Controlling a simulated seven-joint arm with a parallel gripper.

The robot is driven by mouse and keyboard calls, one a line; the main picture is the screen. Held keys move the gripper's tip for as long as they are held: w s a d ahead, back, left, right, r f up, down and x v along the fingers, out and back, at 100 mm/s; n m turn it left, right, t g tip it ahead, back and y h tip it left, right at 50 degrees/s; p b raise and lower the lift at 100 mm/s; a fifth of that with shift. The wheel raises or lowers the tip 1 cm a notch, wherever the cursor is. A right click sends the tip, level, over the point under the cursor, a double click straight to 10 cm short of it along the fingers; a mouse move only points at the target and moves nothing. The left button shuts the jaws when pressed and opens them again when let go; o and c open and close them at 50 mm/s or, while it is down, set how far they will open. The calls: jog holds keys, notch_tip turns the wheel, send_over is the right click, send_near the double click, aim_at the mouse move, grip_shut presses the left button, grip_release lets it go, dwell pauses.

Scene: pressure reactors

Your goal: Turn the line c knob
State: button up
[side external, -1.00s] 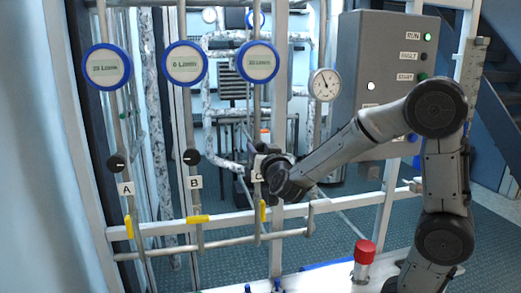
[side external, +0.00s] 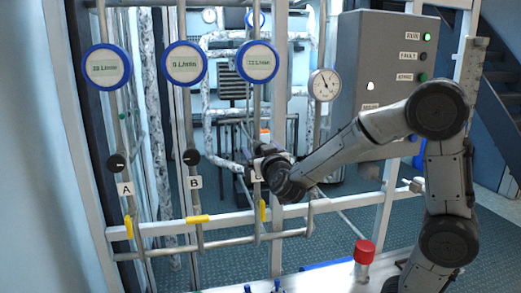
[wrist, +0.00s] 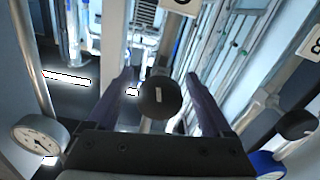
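The line C knob is a round black knob (wrist: 158,97) with a pale mark, seen face-on in the wrist view. My gripper (wrist: 160,77) is open, with one dark finger on each side of this knob and a visible gap to both. In the side view my gripper's wrist (side external: 284,182) covers the knob and most of the C label. The line C meter (side external: 257,62) has a blue rim and a small, hard-to-read display above. The line C yellow valve handle (side external: 263,211) points along its pipe, below the wrist.
The line B knob (side external: 192,157) and line A knob (side external: 116,162) sit to the left on their own pipes. A pressure gauge (side external: 324,84) and a grey control box (side external: 385,90) stand right of line C. A red-topped cylinder (side external: 364,255) stands below the arm.

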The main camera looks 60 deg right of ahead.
jog(key=v, duration=1.3)
jog(key=shift+s+a, duration=0.25)
jog(key=shift+s, duration=0.05)
